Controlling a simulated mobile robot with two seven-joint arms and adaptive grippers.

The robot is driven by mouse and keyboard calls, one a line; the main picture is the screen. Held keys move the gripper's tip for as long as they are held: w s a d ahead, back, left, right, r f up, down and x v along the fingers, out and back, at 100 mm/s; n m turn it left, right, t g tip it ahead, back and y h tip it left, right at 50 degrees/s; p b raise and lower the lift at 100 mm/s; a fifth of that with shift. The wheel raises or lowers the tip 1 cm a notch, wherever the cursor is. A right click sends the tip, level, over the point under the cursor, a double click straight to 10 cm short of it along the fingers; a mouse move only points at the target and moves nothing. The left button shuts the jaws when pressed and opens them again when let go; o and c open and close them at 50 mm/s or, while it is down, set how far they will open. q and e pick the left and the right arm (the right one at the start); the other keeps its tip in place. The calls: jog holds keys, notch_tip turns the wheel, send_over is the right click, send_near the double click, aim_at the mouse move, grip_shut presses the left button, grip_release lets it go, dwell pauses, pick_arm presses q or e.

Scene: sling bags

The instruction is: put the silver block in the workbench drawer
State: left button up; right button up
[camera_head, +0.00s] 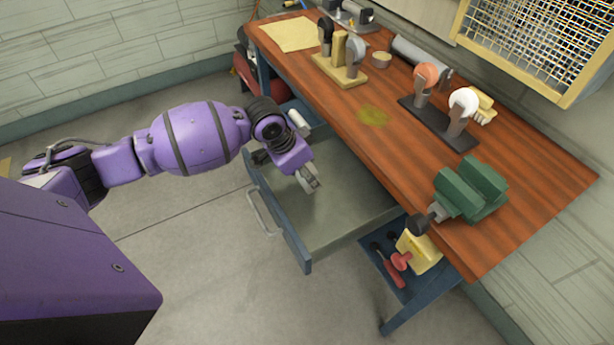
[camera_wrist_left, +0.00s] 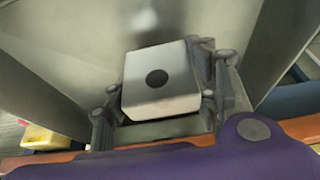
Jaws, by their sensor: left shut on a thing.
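The silver block (camera_wrist_left: 150,98) is a pale box with a dark round spot on its face. In the wrist view it sits between the two fingers of my left gripper (camera_wrist_left: 160,105), which is shut on it. In the head view my left gripper (camera_head: 309,180) points down over the pulled-out workbench drawer (camera_head: 350,220), near its front panel. The block is small and hard to tell from the fingers there. The visible drawer floor looks bare; the arm hides part of the drawer. My right gripper is out of view.
The wooden workbench (camera_head: 375,145) holds a green vise (camera_head: 470,190), a dark stand (camera_head: 440,125) with knobbed tools, and a wooden stand (camera_head: 340,70). A lower blue shelf (camera_head: 400,290) holds red-handled tools. The floor in front is clear.

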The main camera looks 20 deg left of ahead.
pick_arm(q)
jog(key=shift+f, duration=0.85)
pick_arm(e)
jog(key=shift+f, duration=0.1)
pick_arm(q)
jog(key=o, duration=1.1)
jog(key=shift+f, duration=0.15)
jog(key=o, duration=0.4)
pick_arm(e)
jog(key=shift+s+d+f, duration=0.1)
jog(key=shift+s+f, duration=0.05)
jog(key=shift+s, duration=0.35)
pick_arm(q)
jog(key=shift+p+v, duration=0.6)
jog(key=shift+v, duration=5.6)
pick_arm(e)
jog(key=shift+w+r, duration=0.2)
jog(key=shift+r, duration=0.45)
